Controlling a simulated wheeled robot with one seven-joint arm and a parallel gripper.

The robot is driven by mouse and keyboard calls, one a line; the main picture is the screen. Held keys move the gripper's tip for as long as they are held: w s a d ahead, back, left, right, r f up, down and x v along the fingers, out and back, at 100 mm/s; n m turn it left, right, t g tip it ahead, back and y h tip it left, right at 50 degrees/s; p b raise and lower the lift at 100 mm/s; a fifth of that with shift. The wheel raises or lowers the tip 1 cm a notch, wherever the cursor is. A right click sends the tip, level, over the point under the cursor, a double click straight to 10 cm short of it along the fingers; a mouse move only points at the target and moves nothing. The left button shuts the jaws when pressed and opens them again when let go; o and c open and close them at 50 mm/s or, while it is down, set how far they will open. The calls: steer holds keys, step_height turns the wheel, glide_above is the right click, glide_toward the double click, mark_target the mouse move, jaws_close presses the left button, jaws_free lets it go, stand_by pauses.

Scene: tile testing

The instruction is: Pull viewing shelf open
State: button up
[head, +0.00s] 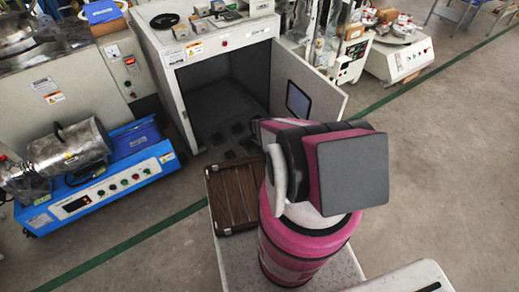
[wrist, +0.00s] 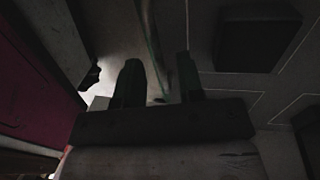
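The open cabinet (head: 166,65) stands at the top middle of the head view, its door (head: 318,82) swung out to the right. A dark shelf-like surface (head: 222,105) with several black squares lies low inside it, reaching the front opening. My arm hides its near right part, so I cannot tell how far out it sits. In the wrist view my gripper (wrist: 160,78) has two dark fingers standing apart, with no object visibly held between them. A grey panel with a dark square (wrist: 257,45) and thin white lines shows close by at upper right. The head view hides my fingers behind my arm.
A brown slatted case (head: 233,196) lies in front of the cabinet, beside my arm. A blue machine with a metal drum (head: 70,148) stands at left. Other equipment (head: 400,58) stands at upper right. Grey floor (head: 440,150) is clear at right. The wrist view is very dark.

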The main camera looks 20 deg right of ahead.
step_height(320, 180, up, 11)
steer(key=w, duration=0.2)
steer(key=shift+a+f, duration=0.2)
steer(key=shift+a, duration=0.15)
steer(key=s+a+r+n, duration=0.1)
steer(key=s+r+n, duration=0.3)
steer(key=r, duration=0.6)
steer(key=s+a+r+n+t, duration=0.1)
steer(key=s+r+n, duration=0.3)
steer(key=r, duration=0.6)
steer(key=s+a+r+n+t, duration=0.1)
steer(key=s+a+r+n, duration=0.2)
steer(key=r+n, duration=0.3)
step_height(320, 180, up, 5)
steer(key=shift+s+a+f+y, duration=0.2)
steer(key=shift+s+y, duration=0.1)
steer(key=shift+s, duration=0.1)
